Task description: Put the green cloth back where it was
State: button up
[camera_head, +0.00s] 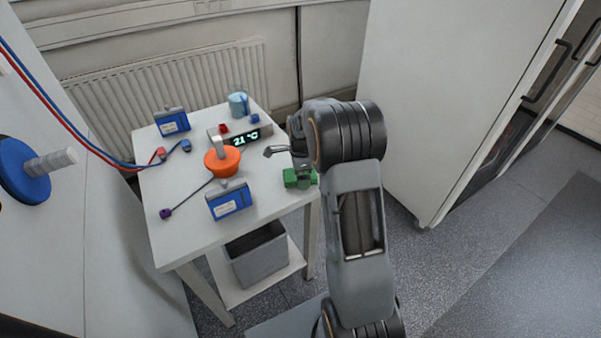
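A small green item (299,178), which I take to be the green cloth, is at the right edge of the white table. It looks blocky and bunched rather than spread flat. My gripper (284,152) is just above it, partly hidden behind my own wrist. One grey finger-like part points left over the table. The rest of the gripper is hidden, so I cannot tell whether it is open or shut, or whether it touches the green item.
The white table (180,238) holds an orange round item (222,162), two blue boxes (230,201) (172,122), a 21 °C display (245,138) and a light-blue cylinder (238,105). A grey bin (257,257) stands on the lower shelf. A tall white cabinet (440,90) is at right.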

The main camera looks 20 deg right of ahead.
notch_tip(320, 180, up, 12)
jog(key=s+a+n+t, duration=0.1)
jog(key=s+a+n, duration=0.2)
jog(key=s+n, duration=0.4)
jog(key=s+a+r+n+t, duration=0.1)
jog(key=s+a+n, duration=0.3)
jog(key=s+n, duration=0.3)
jog(key=s+a+n+t, duration=0.1)
jog(key=s+a+n, duration=0.3)
jog(key=s+n, duration=0.3)
jog(key=shift+s+r+p, duration=0.15)
jog(key=shift+s+p, duration=0.25)
jog(key=shift+s, duration=0.05)
jog(key=shift+r, duration=0.1)
